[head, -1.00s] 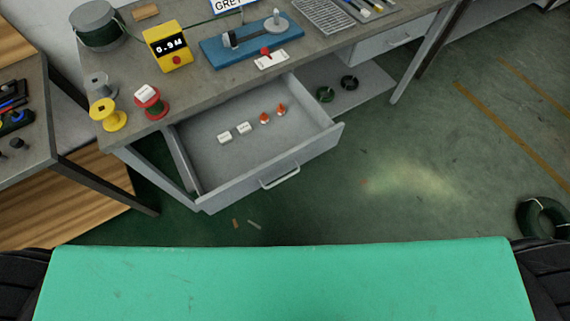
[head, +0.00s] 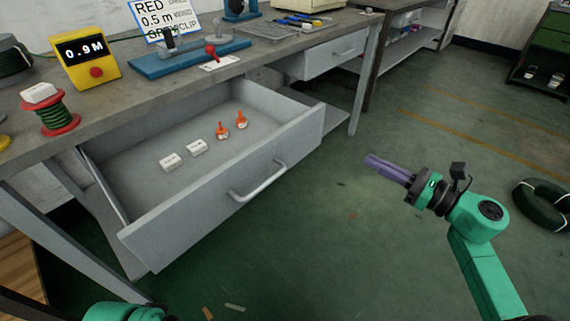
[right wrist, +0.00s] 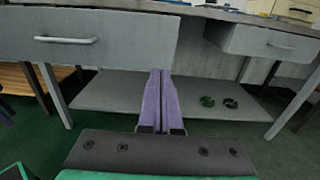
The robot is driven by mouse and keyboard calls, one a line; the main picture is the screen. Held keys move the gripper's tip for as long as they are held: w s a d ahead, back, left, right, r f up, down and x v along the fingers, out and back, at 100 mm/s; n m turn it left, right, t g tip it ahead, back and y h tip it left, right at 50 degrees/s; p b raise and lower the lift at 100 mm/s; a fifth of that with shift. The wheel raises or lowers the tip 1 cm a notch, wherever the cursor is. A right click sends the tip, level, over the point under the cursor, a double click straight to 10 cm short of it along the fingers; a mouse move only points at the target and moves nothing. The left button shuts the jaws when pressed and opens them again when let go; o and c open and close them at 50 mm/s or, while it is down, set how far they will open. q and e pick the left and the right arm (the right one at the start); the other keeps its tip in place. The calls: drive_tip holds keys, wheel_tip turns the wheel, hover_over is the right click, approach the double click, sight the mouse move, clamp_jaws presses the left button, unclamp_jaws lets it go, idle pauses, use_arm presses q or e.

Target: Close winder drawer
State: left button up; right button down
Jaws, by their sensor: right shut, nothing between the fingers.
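The winder drawer (head: 215,190) is grey and stands pulled well out under the workbench in the head view. Its metal bar handle (head: 258,181) is on the front panel, and the front also shows at the upper left of the right wrist view (right wrist: 120,45). Inside lie two white blocks (head: 183,156) and two orange-red pieces (head: 231,126). My right gripper (head: 368,161) has purple fingers, shut and empty, to the right of the drawer and apart from it. The fingers show in the right wrist view (right wrist: 160,75). Part of my left arm shows at the bottom left; its gripper is not visible.
The bench (head: 125,98) carries a yellow meter (head: 86,58), a red-and-green spool (head: 52,112) and a blue winder base (head: 190,58). A second, closed drawer (head: 333,58) is further right. A bench leg (head: 365,80) stands behind. Floor right of the drawer is mostly clear.

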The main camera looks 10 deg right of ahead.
sight(316, 130)
drive_tip(key=x, duration=1.3)
drive_tip(key=shift+w+r+p, duration=0.15)
drive_tip(key=shift+w+p, duration=0.15)
drive_tip(key=shift+p, duration=0.05)
drive_tip(key=shift+w+a, duration=0.2)
drive_tip(key=shift+w, duration=0.05)
